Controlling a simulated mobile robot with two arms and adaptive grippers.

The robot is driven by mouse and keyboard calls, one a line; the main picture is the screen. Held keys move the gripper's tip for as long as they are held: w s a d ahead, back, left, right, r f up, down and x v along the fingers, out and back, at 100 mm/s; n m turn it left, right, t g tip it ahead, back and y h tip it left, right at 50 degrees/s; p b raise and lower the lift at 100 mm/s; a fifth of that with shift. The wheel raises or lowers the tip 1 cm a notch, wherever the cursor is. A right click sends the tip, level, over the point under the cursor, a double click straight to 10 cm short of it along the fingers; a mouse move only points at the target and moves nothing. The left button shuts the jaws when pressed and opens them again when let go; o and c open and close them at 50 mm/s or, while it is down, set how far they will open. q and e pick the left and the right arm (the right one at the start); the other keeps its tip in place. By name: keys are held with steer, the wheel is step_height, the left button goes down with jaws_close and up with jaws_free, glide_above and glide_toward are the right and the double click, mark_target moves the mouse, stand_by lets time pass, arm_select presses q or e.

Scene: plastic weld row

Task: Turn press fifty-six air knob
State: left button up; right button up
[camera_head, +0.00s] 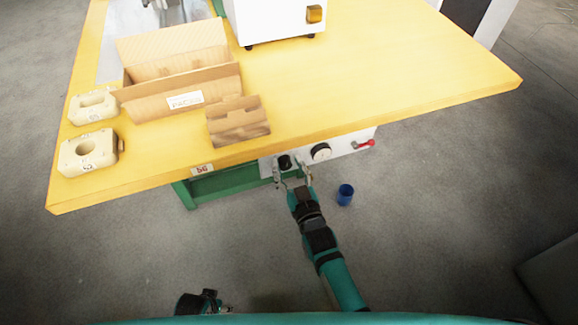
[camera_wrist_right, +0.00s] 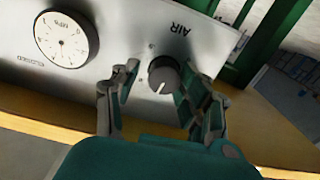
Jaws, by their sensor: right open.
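The air knob (camera_head: 285,162) is a dark round knob on the white front panel under the table edge, near a tag (camera_head: 202,169) that seems to read 56. In the right wrist view the knob (camera_wrist_right: 163,75) is grey with a pale pointer line, beside the upside-down word AIR. My right gripper (camera_head: 292,176) is open in front of the panel. In the wrist view its fingers (camera_wrist_right: 157,92) stand on either side of the knob, apart from it as far as I can tell. My left gripper (camera_head: 204,301) is low at the bottom edge, its jaws unclear.
A pressure gauge (camera_wrist_right: 66,38) sits beside the knob, and a red-handled valve (camera_head: 365,144) further right. The yellow table (camera_head: 400,75) holds cardboard boxes (camera_head: 180,97) and cream blocks (camera_head: 88,151). A blue cup (camera_head: 345,194) stands on the floor.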

steer(key=shift+s+a+f, duration=0.1)
steer(key=shift+s+a, duration=0.1)
steer(key=shift+a, duration=0.1)
steer(key=shift+s+f, duration=0.1)
steer(key=shift+s, duration=0.05)
steer(key=v, duration=1.1)
steer(key=shift+s+d+r, duration=0.15)
steer(key=shift+d+r, duration=0.1)
steer(key=shift+d, duration=0.15)
